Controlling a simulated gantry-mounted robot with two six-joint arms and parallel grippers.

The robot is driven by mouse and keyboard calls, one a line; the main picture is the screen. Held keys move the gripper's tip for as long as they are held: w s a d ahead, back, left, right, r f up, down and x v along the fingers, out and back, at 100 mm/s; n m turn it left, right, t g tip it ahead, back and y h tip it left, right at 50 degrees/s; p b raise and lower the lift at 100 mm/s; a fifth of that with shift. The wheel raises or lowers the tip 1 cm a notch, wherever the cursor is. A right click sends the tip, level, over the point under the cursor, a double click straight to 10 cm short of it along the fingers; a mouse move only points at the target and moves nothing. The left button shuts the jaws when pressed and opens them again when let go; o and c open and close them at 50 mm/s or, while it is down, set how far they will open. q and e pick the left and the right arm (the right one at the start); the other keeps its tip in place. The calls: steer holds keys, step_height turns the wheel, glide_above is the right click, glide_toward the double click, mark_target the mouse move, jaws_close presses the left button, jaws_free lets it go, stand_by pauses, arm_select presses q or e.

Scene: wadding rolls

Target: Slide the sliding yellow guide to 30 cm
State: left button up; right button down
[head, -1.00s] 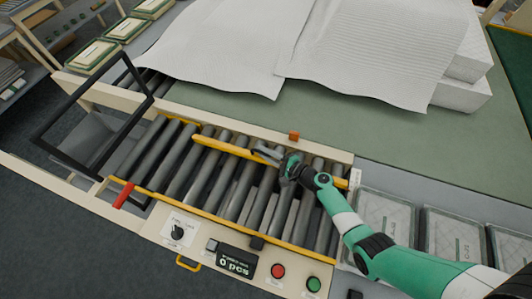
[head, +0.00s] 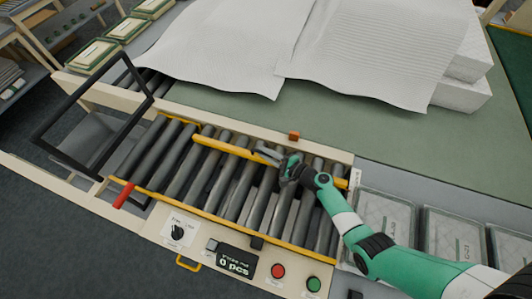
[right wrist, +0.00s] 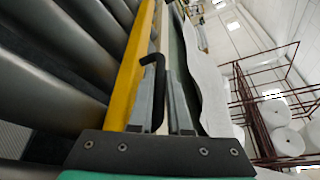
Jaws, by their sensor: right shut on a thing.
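The sliding yellow guide (head: 222,146) is a long yellow bar lying across the grey rollers, near the back side of the conveyor. In the right wrist view the yellow bar (right wrist: 130,75) runs up beside my fingers, with a black bent handle (right wrist: 156,88) next to it. My right gripper (head: 267,153) is at the guide near the middle of its length. In the right wrist view my right gripper (right wrist: 165,105) is shut on the black handle. A scale or centimetre marks cannot be read. My left gripper is not in view.
The roller conveyor (head: 187,178) has a fixed yellow front rail (head: 215,219). A small orange block (head: 294,135) sits on the back frame. A control panel with a red button (head: 278,271) and a green button (head: 314,284) is in front. White wadding sheets (head: 370,50) lie behind.

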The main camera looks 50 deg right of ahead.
steer(key=b, duration=0.4)
glide_above(271, 140)
steer(key=s+a, duration=0.3)
steer(key=shift+w+d, duration=0.1)
steer(key=shift+w, duration=0.05)
steer(key=c, duration=1.2)
jaws_free()
steer(key=shift+o, duration=0.2)
steer(key=p+v, duration=0.4)
steer(key=v, duration=0.7)
steer(key=shift+s+r, duration=0.15)
steer(key=shift+s, duration=0.2)
